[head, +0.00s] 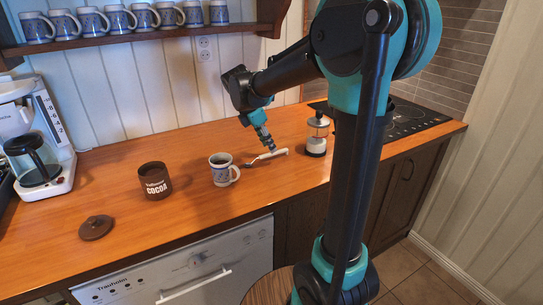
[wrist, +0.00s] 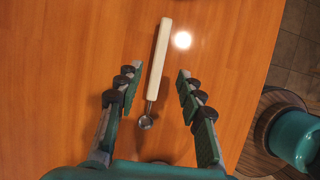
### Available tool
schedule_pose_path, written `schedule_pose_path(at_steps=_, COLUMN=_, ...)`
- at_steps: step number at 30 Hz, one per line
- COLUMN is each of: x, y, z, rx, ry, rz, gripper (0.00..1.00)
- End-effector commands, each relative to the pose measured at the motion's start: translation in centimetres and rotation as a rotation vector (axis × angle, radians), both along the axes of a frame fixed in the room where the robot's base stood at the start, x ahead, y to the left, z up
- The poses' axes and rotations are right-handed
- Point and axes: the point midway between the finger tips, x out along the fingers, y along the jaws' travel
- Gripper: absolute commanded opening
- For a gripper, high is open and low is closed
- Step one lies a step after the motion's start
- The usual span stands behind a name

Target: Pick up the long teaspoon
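The long teaspoon lies on the wooden counter, its pale cream handle (head: 273,154) pointing right and its metal bowl to the left in the head view. In the wrist view the teaspoon (wrist: 159,60) runs nearly upright through the middle, bowl at the bottom. My gripper (head: 269,146) points down just above the handle in the head view. In the wrist view my gripper (wrist: 156,74) is open and empty. Its two fingers stand apart on either side of the teaspoon, with clear gaps to both. The exact height above the spoon cannot be told.
A patterned mug (head: 222,172) stands left of the spoon bowl. A glass-and-white jar (head: 317,136) stands close right of the handle. A cocoa jar (head: 154,181), a round lid (head: 96,227) and a coffee maker (head: 40,150) are further left. A dark hob (head: 405,118) is at the right.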

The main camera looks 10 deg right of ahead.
Motion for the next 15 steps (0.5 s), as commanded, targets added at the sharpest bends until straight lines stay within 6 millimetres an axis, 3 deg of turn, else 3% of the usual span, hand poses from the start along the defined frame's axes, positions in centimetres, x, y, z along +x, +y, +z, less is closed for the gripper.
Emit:
schedule_pose_path(at_steps=6, x=0.6, y=-0.8, z=-3.0, rx=0.000, ry=0.001, rz=-0.001, gripper=0.38)
schedule_pose_path(at_steps=15, x=0.6, y=-1.0, z=-3.7, rx=0.000, ry=0.000, rz=0.000, gripper=0.38)
